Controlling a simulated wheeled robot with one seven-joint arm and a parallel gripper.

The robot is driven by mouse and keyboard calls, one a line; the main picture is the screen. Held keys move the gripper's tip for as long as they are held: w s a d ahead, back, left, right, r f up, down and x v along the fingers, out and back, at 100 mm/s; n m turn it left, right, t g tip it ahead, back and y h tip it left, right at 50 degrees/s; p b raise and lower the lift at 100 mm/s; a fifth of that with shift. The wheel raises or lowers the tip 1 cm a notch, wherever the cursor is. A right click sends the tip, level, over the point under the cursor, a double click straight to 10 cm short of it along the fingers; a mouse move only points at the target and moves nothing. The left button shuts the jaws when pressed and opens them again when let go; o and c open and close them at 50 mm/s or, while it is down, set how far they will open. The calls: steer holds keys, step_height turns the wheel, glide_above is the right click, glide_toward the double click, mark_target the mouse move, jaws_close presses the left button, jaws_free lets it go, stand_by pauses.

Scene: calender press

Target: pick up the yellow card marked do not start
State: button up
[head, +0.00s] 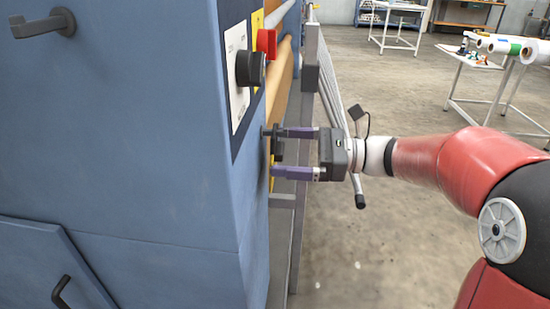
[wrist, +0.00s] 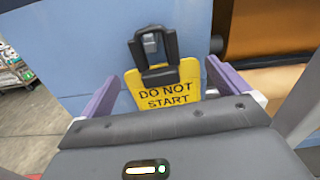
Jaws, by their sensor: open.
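The yellow card (wrist: 168,96) with DO NOT START in black letters is in the middle of the wrist view. Its upper part is behind a black clip or holder (wrist: 152,45) on the blue machine face, and its lower edge is hidden by my gripper's body. My gripper (wrist: 160,88) is open, with one purple finger on each side of the card. The fingers look apart from its edges. In the head view my gripper (head: 280,152) points left at the machine's side; only a sliver of yellow shows there between the fingers.
The blue machine cabinet (head: 110,150) fills the left. Its panel with a black knob (head: 250,68) and red button (head: 266,42) is above my gripper. A grey rail frame (head: 325,80) stands close by my gripper. Tables with rolls (head: 505,46) are at the back right.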

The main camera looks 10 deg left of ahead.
steer(key=shift+a, duration=0.2)
steer(key=c, duration=0.7)
steer(key=shift+r, duration=0.45)
steer(key=d+p, duration=0.1)
steer(key=d, duration=1.7)
steer(key=shift+w+r, duration=0.3)
steer(key=shift+w, duration=0.15)
